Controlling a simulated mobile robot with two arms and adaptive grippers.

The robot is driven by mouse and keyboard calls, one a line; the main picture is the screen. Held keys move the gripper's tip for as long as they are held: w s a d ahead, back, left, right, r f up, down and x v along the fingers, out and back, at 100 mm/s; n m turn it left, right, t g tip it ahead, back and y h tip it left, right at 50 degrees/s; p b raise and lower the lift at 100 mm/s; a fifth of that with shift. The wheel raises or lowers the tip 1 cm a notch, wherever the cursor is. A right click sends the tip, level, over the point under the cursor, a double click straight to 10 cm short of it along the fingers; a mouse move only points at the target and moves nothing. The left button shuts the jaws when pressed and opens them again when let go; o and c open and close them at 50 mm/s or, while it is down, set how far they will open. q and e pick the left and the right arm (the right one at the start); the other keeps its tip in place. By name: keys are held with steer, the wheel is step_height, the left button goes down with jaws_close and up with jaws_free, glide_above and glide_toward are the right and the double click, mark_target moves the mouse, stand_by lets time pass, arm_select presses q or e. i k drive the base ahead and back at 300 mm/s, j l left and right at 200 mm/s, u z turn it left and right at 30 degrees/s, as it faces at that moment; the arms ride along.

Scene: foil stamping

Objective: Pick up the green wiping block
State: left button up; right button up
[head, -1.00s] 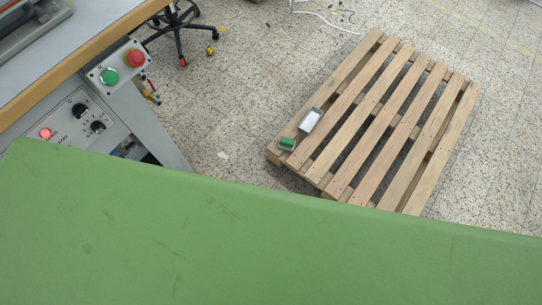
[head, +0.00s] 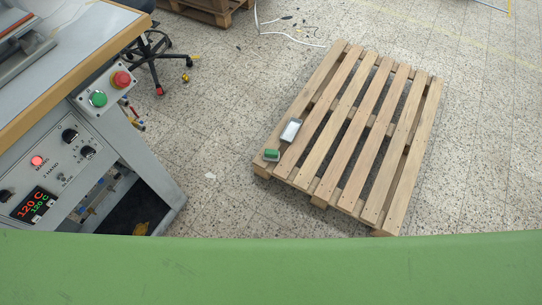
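The green wiping block (head: 271,153) is small and lies on the near left corner of the wooden pallet (head: 318,200), on the floor in the head view. It has a green top and a pale grey edge or base; it is too small to tell which. I cannot tell whether the two touch. Neither of my grippers shows in this view.
A scuffed green surface (head: 270,270) spans the bottom of the view, near me. At left stands a machine with a control panel (head: 45,165) and a table. A wheeled chair base (head: 158,62) stands behind it. Speckled floor (head: 220,130) is open around the pallet.

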mark_target(270, 155)
steer(key=i+l, duration=0.15)
steer(key=l, duration=0.15)
steer(key=i+l, duration=0.2)
steer(key=l, duration=0.15)
steer(key=i+l, duration=0.15)
steer(key=l, duration=0.15)
steer(key=i+l+u, duration=0.1)
steer(key=u, duration=0.25)
steer(key=l+u, duration=0.25)
steer(key=u, duration=0.15)
steer(key=l+u, duration=0.2)
steer(key=u, duration=0.15)
steer(key=i, duration=0.05)
